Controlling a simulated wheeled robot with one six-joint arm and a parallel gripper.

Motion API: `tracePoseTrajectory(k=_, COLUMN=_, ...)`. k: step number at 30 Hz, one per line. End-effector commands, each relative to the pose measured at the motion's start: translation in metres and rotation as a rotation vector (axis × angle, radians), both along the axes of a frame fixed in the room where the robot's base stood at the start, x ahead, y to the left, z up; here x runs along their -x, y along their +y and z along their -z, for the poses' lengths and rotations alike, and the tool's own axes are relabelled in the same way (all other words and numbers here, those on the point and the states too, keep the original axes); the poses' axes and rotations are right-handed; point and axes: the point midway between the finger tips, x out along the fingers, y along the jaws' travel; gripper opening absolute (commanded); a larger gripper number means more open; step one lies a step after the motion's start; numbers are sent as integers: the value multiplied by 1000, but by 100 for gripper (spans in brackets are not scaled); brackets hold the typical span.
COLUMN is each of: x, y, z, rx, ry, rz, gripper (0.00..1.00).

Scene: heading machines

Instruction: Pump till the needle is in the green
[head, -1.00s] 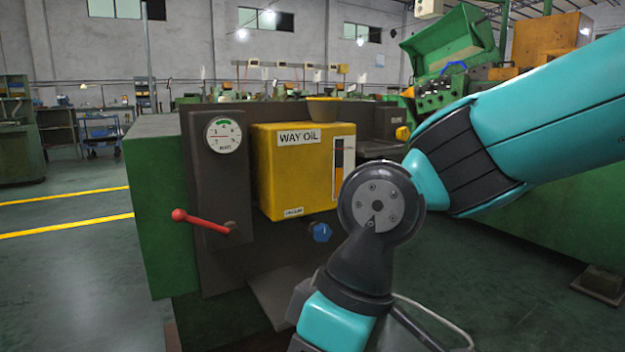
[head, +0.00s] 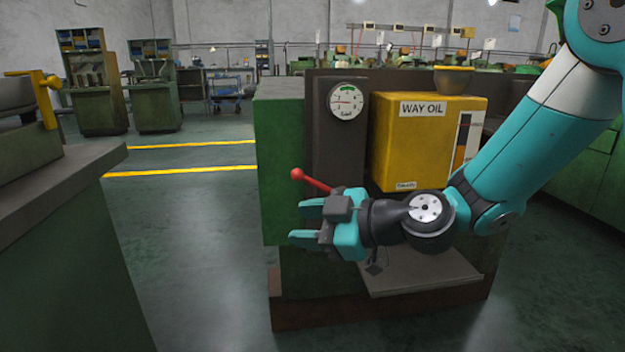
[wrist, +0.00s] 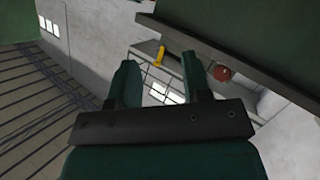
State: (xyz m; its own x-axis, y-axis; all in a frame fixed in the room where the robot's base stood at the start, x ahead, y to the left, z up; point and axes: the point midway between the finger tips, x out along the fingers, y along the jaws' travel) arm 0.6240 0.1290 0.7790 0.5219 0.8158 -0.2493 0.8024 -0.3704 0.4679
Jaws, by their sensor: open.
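A round white gauge (head: 347,101) sits on the dark panel of the green machine, with a green band at its top. Its thin red needle seems to lie roughly level, off the green band; the reading is too small to be sure. A red pump lever (head: 316,182) with a ball knob sticks out to the left below the gauge. My gripper (head: 306,224) is open and empty, just below the lever in the head view. Its fingers also show apart in the wrist view (wrist: 159,80). I cannot tell the depth gap to the lever.
A yellow WAY OIL tank (head: 425,140) stands right of the gauge. A grey tray (head: 420,272) juts out below. A green machine (head: 60,230) stands at left front. The floor between is clear. A reddish round thing (wrist: 221,73) in the wrist view is unclear.

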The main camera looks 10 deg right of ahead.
Motion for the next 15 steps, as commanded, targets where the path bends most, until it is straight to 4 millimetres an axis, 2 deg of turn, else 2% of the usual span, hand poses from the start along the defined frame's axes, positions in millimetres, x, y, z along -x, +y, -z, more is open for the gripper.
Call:
tracePoseTrajectory(k=1, x=-25, y=-12, z=6, rx=-7, ry=-100, rz=70, gripper=44)
tracePoseTrajectory(k=3, x=-54, y=-31, z=12, rx=11, ry=-244, rz=184, gripper=44)
tracePoseTrajectory(k=6, x=-85, y=-63, z=25, rx=76, ry=-385, rz=345, gripper=44)
tracePoseTrajectory(k=10, x=-105, y=-95, z=41, rx=171, ry=-473, rz=493, gripper=44)
tracePoseTrajectory(k=15, x=-115, y=-109, z=46, rx=227, ry=-507, rz=560, gripper=44)
